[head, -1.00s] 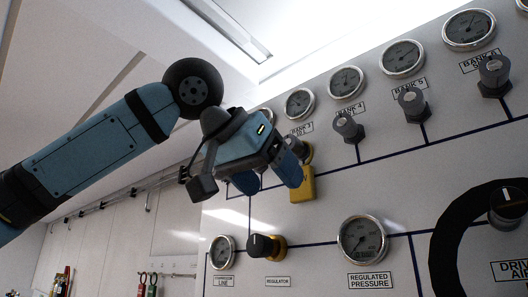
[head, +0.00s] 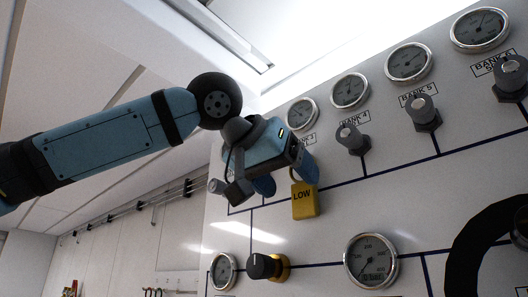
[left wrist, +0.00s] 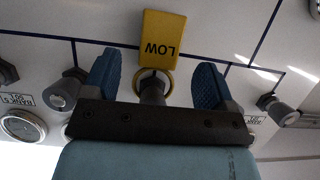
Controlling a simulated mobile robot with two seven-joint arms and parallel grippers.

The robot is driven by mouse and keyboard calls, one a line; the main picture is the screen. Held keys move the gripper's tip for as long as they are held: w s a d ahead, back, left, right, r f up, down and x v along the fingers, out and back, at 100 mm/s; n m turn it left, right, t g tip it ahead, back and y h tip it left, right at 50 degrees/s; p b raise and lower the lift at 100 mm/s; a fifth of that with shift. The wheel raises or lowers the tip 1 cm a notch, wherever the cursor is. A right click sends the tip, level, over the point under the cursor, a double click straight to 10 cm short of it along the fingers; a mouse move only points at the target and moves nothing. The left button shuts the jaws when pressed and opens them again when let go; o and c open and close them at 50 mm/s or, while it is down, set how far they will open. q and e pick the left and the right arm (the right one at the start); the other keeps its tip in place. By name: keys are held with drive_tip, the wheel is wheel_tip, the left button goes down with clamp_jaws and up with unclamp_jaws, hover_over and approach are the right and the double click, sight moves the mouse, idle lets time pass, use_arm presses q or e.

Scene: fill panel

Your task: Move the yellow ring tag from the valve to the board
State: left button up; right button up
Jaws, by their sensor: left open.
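The yellow tag (head: 304,202), marked LOW, hangs against the grey panel just below my left gripper. In the left wrist view the tag (left wrist: 160,40) shows upside down, and its yellow ring (left wrist: 140,84) sits around the neck of a dark valve (left wrist: 153,92). My left gripper (head: 287,177) is open. In the wrist view its two blue fingers (left wrist: 155,82) stand on either side of the valve and ring, with a gap on both sides. In the head view the gripper hides this valve. My right gripper is not in view. I cannot make out the board for certain.
Neighbouring valves, such as the Bank 4 valve (head: 352,138), and gauges line the panel. The regulator knob (head: 264,267) and regulated pressure gauge (head: 371,260) are below. A black hose (head: 465,250) curves at right. Hooks (head: 153,292) show at lower left.

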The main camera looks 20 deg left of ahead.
sight(301, 189)
use_arm(q)
drive_tip(key=shift+x, duration=1.7)
drive_tip(key=c, duration=1)
drive_tip(key=shift+r+p, duration=0.2)
drive_tip(key=shift+p, duration=0.15)
drive_tip(key=shift+r, duration=0.3)
drive_tip(key=shift+s, duration=0.1)
